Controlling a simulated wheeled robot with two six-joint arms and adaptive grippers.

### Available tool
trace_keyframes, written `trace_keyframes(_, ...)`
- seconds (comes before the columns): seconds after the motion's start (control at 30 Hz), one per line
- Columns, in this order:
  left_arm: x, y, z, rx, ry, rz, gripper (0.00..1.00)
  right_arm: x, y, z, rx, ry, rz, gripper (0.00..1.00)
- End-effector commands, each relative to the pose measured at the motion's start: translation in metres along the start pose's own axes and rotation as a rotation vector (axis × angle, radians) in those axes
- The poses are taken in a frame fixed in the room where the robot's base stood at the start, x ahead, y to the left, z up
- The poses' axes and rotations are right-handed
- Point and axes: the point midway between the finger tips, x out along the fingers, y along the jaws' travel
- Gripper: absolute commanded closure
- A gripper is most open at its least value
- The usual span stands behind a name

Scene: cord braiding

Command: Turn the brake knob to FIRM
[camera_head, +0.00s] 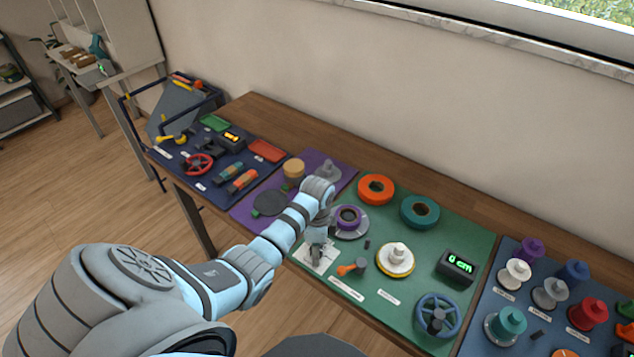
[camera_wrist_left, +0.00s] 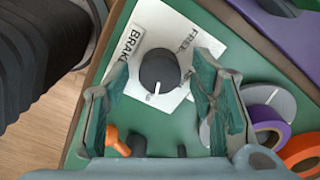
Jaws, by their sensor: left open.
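The brake knob (camera_wrist_left: 159,70) is a round dark knob with a white pointer line, on a white card (camera_wrist_left: 145,32) printed BRAKE and FREE. The pointer aims toward the bottom of the left wrist view, and I cannot see the word FIRM. My left gripper (camera_wrist_left: 160,92) is open, with one finger on each side of the knob and visible gaps between. In the head view the left gripper (camera_head: 316,254) is over the white card (camera_head: 327,262) and hides the knob. My right gripper is not in view.
On the green mat (camera_head: 395,222) stand an orange-handled crank (camera_head: 352,268), a purple spool (camera_head: 348,217), orange (camera_head: 376,188) and teal (camera_head: 420,211) rings, a white spool (camera_head: 397,257), a "0 cm" display (camera_head: 458,265) and a blue handwheel (camera_head: 437,315). The card is near the table's front edge.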

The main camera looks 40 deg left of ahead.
Motion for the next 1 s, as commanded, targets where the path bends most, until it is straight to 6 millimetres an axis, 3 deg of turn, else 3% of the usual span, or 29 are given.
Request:
trace_keyframes(0.17,-0.001,0.0,0.0,0.0,0.0,0.0,0.52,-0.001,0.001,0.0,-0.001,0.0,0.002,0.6)
trace_keyframes(0.4,-0.001,0.0,0.0,0.0,0.0,0.0,0.91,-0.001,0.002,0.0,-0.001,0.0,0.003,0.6)
trace_keyframes(0.47,-0.001,0.0,0.0,0.0,0.0,0.0,0.97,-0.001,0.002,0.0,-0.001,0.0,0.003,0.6)
trace_keyframes(1.0,-0.004,0.0,0.0,-0.148,0.0,0.001,0.97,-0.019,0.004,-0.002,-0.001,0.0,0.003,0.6)
